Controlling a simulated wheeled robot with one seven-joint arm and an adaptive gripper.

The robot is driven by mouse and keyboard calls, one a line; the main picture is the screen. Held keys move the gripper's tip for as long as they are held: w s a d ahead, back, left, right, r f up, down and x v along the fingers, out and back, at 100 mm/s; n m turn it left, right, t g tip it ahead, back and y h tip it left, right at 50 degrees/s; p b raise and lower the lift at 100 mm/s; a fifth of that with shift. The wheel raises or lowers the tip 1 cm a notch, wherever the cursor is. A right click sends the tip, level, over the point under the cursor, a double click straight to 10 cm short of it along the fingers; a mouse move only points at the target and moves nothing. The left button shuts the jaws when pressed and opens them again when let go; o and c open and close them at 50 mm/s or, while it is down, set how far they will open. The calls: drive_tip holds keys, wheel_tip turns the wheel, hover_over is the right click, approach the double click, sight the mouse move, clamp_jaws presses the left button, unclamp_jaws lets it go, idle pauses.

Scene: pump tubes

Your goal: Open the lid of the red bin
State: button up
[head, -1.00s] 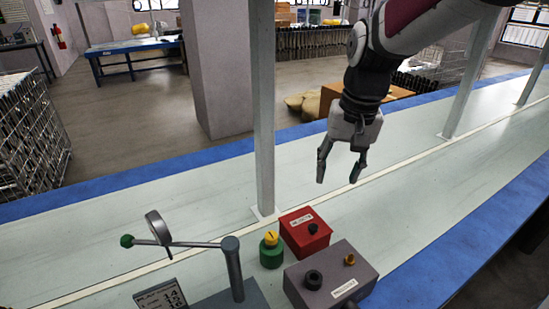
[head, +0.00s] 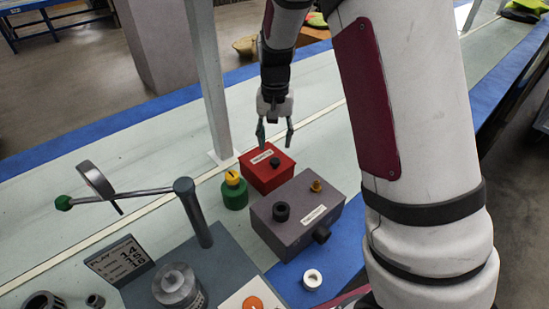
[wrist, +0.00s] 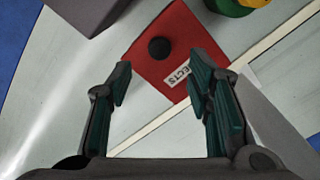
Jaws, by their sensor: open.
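The red bin (head: 266,172) is a small red box on the pale bench, with a flat lid, a black knob (head: 275,161) and a white label. The lid lies shut on it. My gripper (head: 275,140) is open and empty, pointing down above the bin's far side in the head view. In the wrist view, my gripper's two dark fingers (wrist: 165,95) are spread apart. The red bin (wrist: 183,40) appears between and beyond the fingertips, with its black knob (wrist: 159,49) past the tips, apart from them.
A grey box (head: 297,214) with a black knob and a brass knob stands beside the red bin. A green and yellow container (head: 233,189) is on the other side. A grey post (head: 208,80) rises behind. A lever device (head: 195,212) stands at front left.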

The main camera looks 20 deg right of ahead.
sight(275, 160)
wheel_tip(275, 160, down, 7)
drive_tip(key=shift+f+b, duration=0.1)
drive_tip(key=shift+b, duration=0.55)
drive_tip(key=shift+c, duration=0.5)
clamp_jaws()
